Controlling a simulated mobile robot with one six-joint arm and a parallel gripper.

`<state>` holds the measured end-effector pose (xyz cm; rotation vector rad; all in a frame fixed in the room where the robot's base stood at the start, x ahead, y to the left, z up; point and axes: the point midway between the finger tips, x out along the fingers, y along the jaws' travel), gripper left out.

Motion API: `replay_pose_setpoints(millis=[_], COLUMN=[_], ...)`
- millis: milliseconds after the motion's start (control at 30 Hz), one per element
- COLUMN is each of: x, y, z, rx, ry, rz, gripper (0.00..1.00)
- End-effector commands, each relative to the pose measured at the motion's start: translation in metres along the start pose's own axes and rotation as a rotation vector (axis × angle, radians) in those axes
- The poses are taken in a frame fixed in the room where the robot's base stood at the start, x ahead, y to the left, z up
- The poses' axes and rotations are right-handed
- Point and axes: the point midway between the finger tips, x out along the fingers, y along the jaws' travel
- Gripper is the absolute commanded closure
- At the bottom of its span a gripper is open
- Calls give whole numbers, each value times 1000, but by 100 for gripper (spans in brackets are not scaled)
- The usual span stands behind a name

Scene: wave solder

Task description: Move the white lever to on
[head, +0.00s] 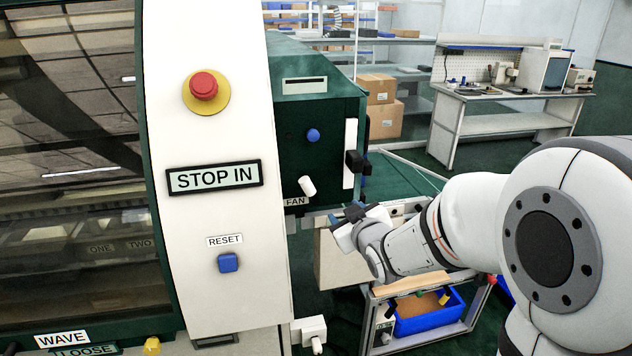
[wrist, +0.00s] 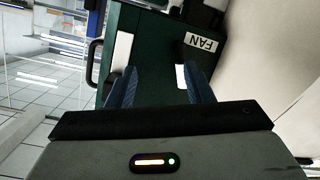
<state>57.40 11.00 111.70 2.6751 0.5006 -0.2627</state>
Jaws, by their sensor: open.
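A short white lever (head: 307,186) sticks out of the dark green panel (head: 330,110), just above the FAN label (head: 295,201). It tilts, with its upper end to the left. In the wrist view the white lever (wrist: 181,77) shows between the fingers, close beside the right one, near the FAN label (wrist: 201,42). I cannot tell whether they touch. My gripper (head: 340,217) is below and right of the lever in the head view. In the wrist view its blue fingers (wrist: 160,82) are apart, with nothing held between them.
A blue knob (head: 313,135) sits above the lever. A black handle (head: 354,161) stands out at the panel's right edge. The white column to the left carries a red stop button (head: 204,86) and a blue reset button (head: 228,263). A cart with a blue bin (head: 428,314) stands below my arm.

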Motion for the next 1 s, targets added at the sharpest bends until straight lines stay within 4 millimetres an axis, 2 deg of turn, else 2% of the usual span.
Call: replay_pose_setpoints(millis=[100,300,467,800,1000], x=[17,26,37,86,98], y=[-17,-31,-33,-37,-38], z=[-14,-30,-38,-53,-56], rx=[-41,-68,-72,-71,-72], ry=[146,284,304,301,301], rz=[-35,-60,-62,-61,-61], gripper=[53,53,53,53,53])
